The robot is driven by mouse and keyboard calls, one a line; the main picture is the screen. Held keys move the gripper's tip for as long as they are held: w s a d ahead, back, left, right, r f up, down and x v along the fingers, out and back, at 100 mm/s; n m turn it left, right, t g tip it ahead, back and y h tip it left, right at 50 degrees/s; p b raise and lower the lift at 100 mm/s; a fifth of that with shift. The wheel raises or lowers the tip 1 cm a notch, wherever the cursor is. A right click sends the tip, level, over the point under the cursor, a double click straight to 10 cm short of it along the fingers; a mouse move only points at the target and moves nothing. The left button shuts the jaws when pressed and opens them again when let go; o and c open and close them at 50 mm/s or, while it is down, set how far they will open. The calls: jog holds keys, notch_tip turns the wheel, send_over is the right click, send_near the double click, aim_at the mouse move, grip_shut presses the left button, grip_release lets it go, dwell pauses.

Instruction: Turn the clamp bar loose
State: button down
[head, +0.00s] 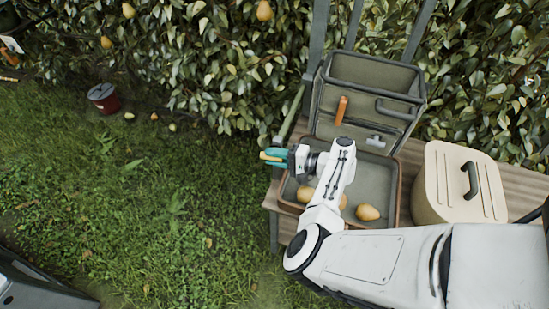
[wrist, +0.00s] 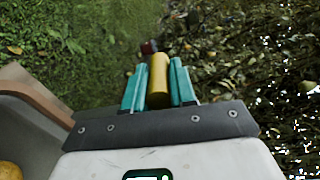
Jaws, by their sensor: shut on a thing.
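My gripper (head: 275,156) is at the left edge of the wooden bench (head: 522,186) in the head view, pointing left. Its teal fingers are shut on a short yellow bar (wrist: 159,82), which looks like the clamp bar. In the wrist view the bar is a smooth yellow cylinder between the two fingers (wrist: 160,92), its far end reaching past them. In the head view only a small yellow end of the bar (head: 266,156) shows. What the bar is fixed to is hidden, and I cannot tell how far it is turned.
A tray (head: 398,200) with several pears (head: 367,212) lies under my arm. A beige lidded box (head: 450,195) is at right. A green pole (head: 291,113) is near my gripper. A red bucket (head: 103,98) stands on open grass.

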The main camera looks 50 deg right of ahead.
jog(key=shift+f+t+y+b, duration=0.25)
jog(key=shift+t+b, duration=0.25)
jog(key=shift+t, duration=0.4)
jog(key=shift+r, duration=0.1)
jog(key=c, duration=0.9)
grip_release()
jog(key=v, duration=1)
jog(key=shift+s+d, duration=0.15)
jog(key=shift+s, duration=0.2)
